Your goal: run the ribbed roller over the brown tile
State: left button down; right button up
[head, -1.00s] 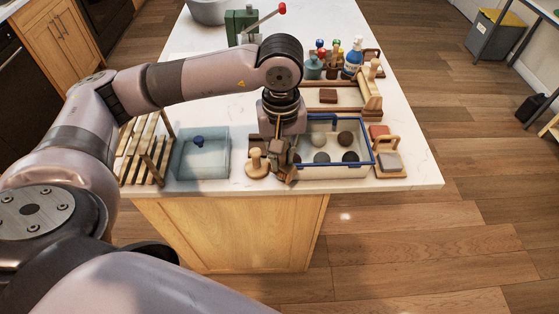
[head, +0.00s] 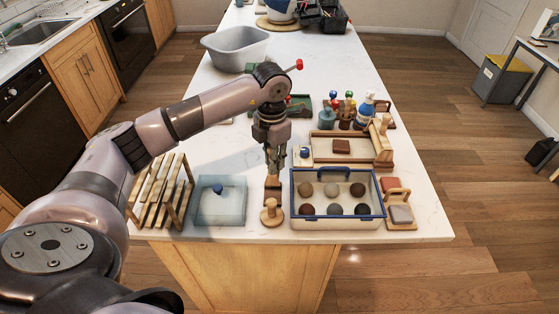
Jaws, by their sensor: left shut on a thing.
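The brown tile (head: 341,146) lies flat on a pale wooden-edged board (head: 322,158) behind the blue-rimmed tray. My left gripper (head: 274,172) points down, left of the board and tray, and is shut on a small brown wooden piece (head: 272,187). The piece is partly hidden by the fingers, and I cannot make out ribs on it. A wooden stand with a pale round-ended part (head: 383,125) is at the board's right end; I cannot tell whether this part is a roller. My right gripper is not in view.
A blue-rimmed tray (head: 292,206) holds several clay balls. A knobbed wooden tool (head: 271,212) stands left of it. A blue-knobbed translucent box (head: 222,205) and slatted rack (head: 160,190) are further left. Bottles (head: 365,106) stand behind the board. Bare counter (head: 425,205) shows at right.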

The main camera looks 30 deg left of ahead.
pick_arm(q)
jog(key=shift+w+a+f+n, duration=0.1)
jog(key=shift+a+f+n, duration=0.2)
jog(key=shift+n, duration=0.1)
jog(key=shift+f, duration=0.35)
notch_tip(320, 180, down, 5)
jog(key=b, duration=0.3)
jog(key=shift+r, duration=0.1)
jog(key=shift+f+b, duration=0.4)
jog(key=shift+f, duration=0.1)
jog(key=c, duration=1.4)
grip_release()
jog(key=shift+c, duration=0.2)
